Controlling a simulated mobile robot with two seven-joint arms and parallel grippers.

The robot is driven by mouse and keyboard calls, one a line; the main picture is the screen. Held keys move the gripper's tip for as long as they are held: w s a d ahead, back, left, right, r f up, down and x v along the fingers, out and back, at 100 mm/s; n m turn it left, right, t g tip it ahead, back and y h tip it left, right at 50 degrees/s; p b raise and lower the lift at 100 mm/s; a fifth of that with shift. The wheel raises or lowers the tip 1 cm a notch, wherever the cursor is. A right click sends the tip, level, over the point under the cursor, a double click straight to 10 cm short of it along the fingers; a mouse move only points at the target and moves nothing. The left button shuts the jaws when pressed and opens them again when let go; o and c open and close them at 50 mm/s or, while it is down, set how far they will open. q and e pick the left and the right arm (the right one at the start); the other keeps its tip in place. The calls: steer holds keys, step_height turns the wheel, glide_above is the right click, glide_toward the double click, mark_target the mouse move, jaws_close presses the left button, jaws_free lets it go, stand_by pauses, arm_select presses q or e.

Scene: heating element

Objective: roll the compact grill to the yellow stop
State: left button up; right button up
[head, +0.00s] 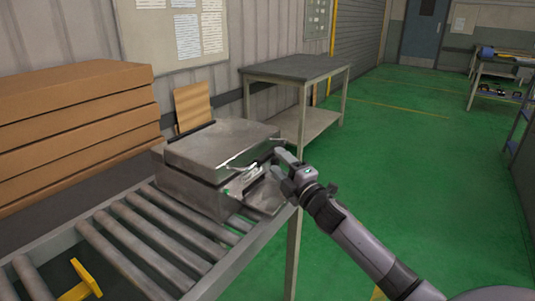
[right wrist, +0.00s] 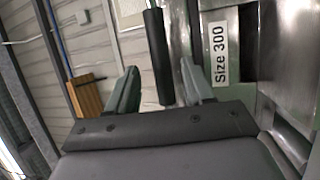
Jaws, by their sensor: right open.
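The compact grill (head: 222,150), a grey metal box with a lid, sits on the far end of the roller conveyor (head: 135,240). Its front carries handles and a sloped lower part. The yellow stop (head: 82,284) is at the near end of the conveyor, lower left. My right gripper (head: 281,165) is open at the grill's front right side. In the right wrist view, its fingers (right wrist: 158,88) stand on either side of a dark round bar (right wrist: 158,50). Whether they touch it, I cannot tell. The grill's metal side with a "Size 300" label (right wrist: 219,54) is to the right. My left gripper is out of view.
Stacked cardboard boxes (head: 80,125) stand along the wall behind the conveyor. A grey table (head: 297,68) stands beyond the grill. The rollers between grill and stop look clear. Green floor (head: 420,140) is open at the right.

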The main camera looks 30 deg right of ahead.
mark_target(272, 157)
steer(key=shift+w+r, duration=0.2)
steer(key=shift+w, duration=1.05)
steer(key=shift+w+r, duration=0.2)
steer(key=shift+w, duration=1)
steer(key=shift+c, duration=0.4)
jaws_close()
